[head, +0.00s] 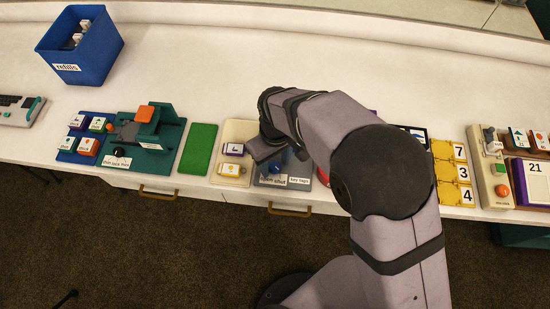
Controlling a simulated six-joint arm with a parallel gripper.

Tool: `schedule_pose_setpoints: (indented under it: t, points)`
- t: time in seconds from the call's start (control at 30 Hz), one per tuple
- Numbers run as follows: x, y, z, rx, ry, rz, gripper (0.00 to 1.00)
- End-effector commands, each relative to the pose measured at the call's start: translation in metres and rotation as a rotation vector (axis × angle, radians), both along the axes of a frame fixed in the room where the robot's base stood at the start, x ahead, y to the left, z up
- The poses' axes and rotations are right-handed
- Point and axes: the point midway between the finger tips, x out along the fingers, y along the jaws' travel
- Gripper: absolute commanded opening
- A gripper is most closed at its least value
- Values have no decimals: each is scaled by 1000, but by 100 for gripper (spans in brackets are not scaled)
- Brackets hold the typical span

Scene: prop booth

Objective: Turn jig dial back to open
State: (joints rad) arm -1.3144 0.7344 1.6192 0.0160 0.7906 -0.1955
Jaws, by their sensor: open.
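A beige panel with tiles (226,170) is left of the dial, then a green pad (198,150) and a teal fixture (158,140) with a black knob. Yellow number tiles (451,174) lie right of my arm. A blue refills bin (70,60) stands back left. The back counter is clear.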

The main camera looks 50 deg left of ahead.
Motion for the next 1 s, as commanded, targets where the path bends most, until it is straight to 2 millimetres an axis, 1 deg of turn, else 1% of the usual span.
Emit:
schedule_pose_setpoints:
  t: [0.27,0.3,0.37,0.4,0.43,0.77,1.0]
  points:
    - [0,0,-1,1,0,0,43]
    - [0,0,-1,1,0,0,34]
    - [0,0,-1,0,0,0,19]
    - [0,0,-1,0,0,0,10]
    - [0,0,-1,0,0,0,3]
    - [0,0,-1,1,0,-24,2]
    - [0,1,0,0,0,-129,2]
